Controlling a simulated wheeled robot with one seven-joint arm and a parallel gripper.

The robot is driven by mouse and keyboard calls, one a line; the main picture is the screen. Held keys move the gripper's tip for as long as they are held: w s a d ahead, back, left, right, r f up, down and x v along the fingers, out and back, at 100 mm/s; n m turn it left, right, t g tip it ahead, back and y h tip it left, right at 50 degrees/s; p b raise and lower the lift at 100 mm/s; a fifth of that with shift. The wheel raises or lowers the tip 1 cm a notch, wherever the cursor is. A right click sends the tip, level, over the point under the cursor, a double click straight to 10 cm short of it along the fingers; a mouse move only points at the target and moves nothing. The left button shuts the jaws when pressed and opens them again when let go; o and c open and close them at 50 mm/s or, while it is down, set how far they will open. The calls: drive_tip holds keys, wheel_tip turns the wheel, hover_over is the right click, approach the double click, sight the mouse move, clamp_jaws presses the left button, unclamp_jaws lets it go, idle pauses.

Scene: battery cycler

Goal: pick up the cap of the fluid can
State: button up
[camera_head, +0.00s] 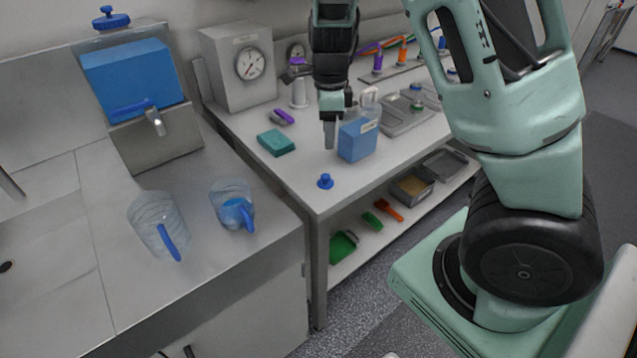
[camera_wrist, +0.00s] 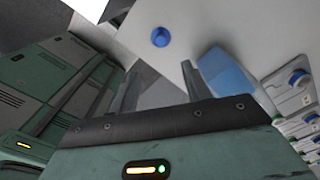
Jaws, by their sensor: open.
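A small blue cap (camera_head: 325,181) lies on the white bench near its front left corner, and it also shows in the wrist view (camera_wrist: 160,37), ahead of the fingers. The fluid can (camera_head: 358,140), with blue fluid and a pale handle, stands upright behind and to the right of the cap. In the wrist view the can (camera_wrist: 225,80) is beside my right-hand finger. My gripper (camera_head: 330,135) hangs above the bench just left of the can; in the wrist view its two fingers (camera_wrist: 160,85) are apart with nothing between them. Whether a finger touches the can, I cannot tell.
A teal block (camera_head: 277,142) and a purple-topped item (camera_head: 283,117) lie left of my gripper. A gauge box (camera_head: 240,66) stands behind. Grey trays (camera_head: 400,122) are to the right. The bench around the cap is clear.

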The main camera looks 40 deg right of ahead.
hover_over(326, 176)
drive_tip(key=f, duration=0.7)
drive_tip(key=shift+s+d, duration=0.15)
drive_tip(key=shift+s, duration=0.05)
drive_tip(key=shift+w+f, duration=0.15)
drive_tip(key=shift+f, duration=1.25)
drive_tip(key=shift+w+f, duration=0.15)
drive_tip(key=shift+f, duration=1.25)
clamp_jaws()
